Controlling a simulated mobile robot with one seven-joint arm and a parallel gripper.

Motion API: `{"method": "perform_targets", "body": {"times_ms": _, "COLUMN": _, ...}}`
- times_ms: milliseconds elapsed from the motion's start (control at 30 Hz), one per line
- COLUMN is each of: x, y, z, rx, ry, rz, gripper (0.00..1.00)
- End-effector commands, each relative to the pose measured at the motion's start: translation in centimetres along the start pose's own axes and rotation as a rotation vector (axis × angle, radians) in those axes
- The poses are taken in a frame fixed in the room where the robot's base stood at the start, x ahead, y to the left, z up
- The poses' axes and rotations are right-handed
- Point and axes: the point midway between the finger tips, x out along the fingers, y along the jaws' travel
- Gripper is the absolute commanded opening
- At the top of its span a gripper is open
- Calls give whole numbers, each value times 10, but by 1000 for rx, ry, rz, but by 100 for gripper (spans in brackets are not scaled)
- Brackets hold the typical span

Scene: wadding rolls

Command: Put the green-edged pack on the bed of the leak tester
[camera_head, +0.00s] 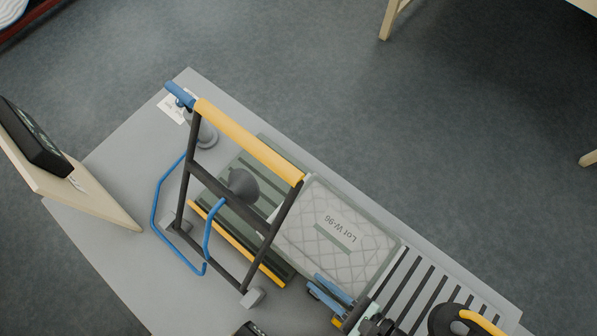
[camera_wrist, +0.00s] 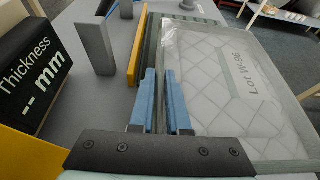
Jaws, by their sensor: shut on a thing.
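The green-edged pack (camera_head: 335,245) is a pale quilted slab in a clear cover, with a grey-green border and the label "Lot W-96". In the wrist view the pack (camera_wrist: 235,85) fills the right side. My gripper (camera_head: 332,288) has blue fingers, shut on the pack's near edge; it also shows in the wrist view (camera_wrist: 163,85). The leak tester has a dark frame with a yellow top bar (camera_head: 250,140), a grey cone and a dark green slatted bed (camera_head: 228,165). The pack's left end is at the bed's right side; whether it touches the bed is hidden.
A grey slatted rack (camera_head: 425,275) lies right of the pack. Blue bent rods (camera_head: 158,205) stick out at the tester's left. A black display (camera_head: 32,140) stands on a wooden board (camera_head: 90,195) at the left. The wrist view shows a "Thickness" display (camera_wrist: 40,70) close on the left.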

Motion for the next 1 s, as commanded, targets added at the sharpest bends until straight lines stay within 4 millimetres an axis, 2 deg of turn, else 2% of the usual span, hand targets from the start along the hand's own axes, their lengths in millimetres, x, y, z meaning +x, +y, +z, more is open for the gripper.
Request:
{"method": "perform_targets", "body": {"times_ms": 67, "x": 2, "y": 3, "z": 3, "rx": -6, "ry": 0, "rz": 12, "gripper": 0}}
{"method": "perform_targets", "body": {"times_ms": 167, "x": 16, "y": 5, "z": 10, "rx": -8, "ry": -1, "rz": 17, "gripper": 0}}
{"method": "perform_targets", "body": {"times_ms": 500, "x": 101, "y": 6, "z": 43, "rx": -9, "ry": -3, "rz": 17, "gripper": 0}}
{"method": "perform_targets", "body": {"times_ms": 700, "x": 141, "y": 6, "z": 60, "rx": -8, "ry": -3, "rz": 14, "gripper": 0}}
{"method": "perform_targets", "body": {"times_ms": 1000, "x": 163, "y": 5, "z": 68, "rx": -6, "ry": -1, "rz": 14, "gripper": 0}}
